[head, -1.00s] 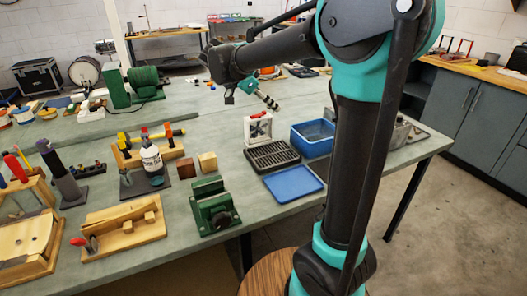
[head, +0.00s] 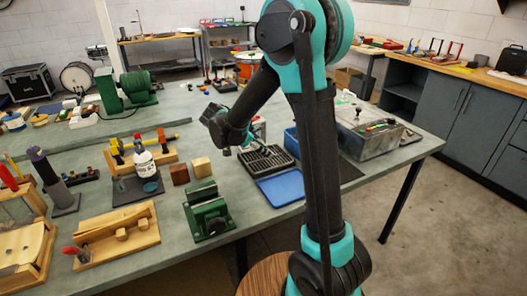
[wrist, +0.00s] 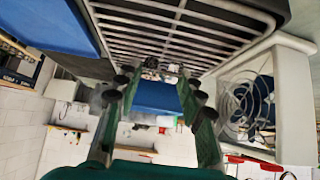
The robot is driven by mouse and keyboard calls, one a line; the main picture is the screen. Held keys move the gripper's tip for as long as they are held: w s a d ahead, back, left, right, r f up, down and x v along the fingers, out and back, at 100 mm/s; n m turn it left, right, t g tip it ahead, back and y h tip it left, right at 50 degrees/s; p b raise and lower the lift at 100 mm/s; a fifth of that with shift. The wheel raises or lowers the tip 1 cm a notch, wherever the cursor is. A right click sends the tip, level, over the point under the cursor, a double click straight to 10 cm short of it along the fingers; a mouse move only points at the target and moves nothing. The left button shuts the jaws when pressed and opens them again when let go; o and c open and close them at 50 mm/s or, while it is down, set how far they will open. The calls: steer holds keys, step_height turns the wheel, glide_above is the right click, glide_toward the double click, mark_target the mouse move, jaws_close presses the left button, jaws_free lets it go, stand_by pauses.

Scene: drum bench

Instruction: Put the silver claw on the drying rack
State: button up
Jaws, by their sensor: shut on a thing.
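The drying rack (head: 268,162) is a dark tray with grey slats near the middle of the bench; its slats (wrist: 175,25) fill the top of the wrist view. My gripper (head: 228,151) is low, at the rack's left side in the head view. In the wrist view, its green fingers (wrist: 155,92) stand apart, pointing towards the rack. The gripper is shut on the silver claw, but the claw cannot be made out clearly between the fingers. I cannot tell whether it touches the slats.
A blue tray (head: 281,188) lies in front of the rack, and a blue tub (head: 291,141) is to its right. A white fan unit (wrist: 285,90) stands right beside the rack in the wrist view. A green vise (head: 208,211) and wooden blocks (head: 190,171) are to the left.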

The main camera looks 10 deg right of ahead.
steer(key=shift+f, duration=0.3)
steer(key=shift+f, duration=0.1)
steer(key=o, duration=1.1)
steer(key=v, duration=1.2)
